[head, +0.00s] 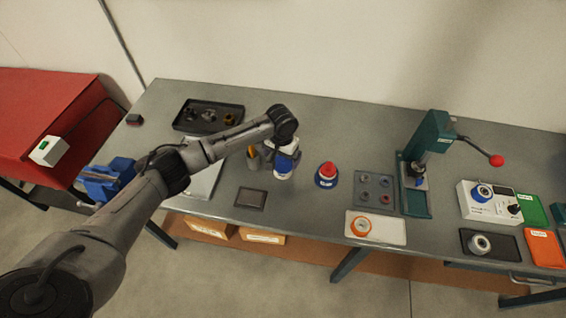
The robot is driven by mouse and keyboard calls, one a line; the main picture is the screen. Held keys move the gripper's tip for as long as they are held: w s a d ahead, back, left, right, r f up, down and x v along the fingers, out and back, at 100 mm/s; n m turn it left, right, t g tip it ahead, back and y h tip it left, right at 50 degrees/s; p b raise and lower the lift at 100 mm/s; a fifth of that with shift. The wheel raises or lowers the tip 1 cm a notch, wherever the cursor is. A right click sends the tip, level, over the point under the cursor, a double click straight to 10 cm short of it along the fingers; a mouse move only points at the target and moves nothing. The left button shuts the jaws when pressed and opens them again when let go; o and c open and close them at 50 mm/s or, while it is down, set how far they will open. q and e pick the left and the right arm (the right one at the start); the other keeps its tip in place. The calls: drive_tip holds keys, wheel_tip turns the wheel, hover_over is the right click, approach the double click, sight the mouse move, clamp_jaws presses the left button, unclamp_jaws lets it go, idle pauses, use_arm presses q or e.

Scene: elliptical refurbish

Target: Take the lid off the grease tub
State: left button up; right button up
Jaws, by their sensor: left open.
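My left gripper (284,154) is open and points down from the end of my left arm, over the middle of the bench. Directly below it, a small blue and white container (283,172) stands on the bench, which I take to be the grease tub. The hand hides much of its top, so I cannot tell whether the fingers touch its lid. Just to the right stands a blue container with a red cap (326,174), upright and clear of the gripper. My right gripper is not in view.
On the grey bench (330,120) are a black parts tray (208,117), a small dark pad (250,198), a grey tray with round parts (374,189), a green press (431,150) with a red-knobbed lever and a white tester (490,203). Behind the containers the bench is clear.

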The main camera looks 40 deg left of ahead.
sight(282, 160)
use_arm(q)
drive_tip(key=shift+f, duration=1.55)
drive_tip(key=shift+c, duration=0.3)
drive_tip(key=c, duration=0.7)
drive_tip(key=shift+r, duration=0.1)
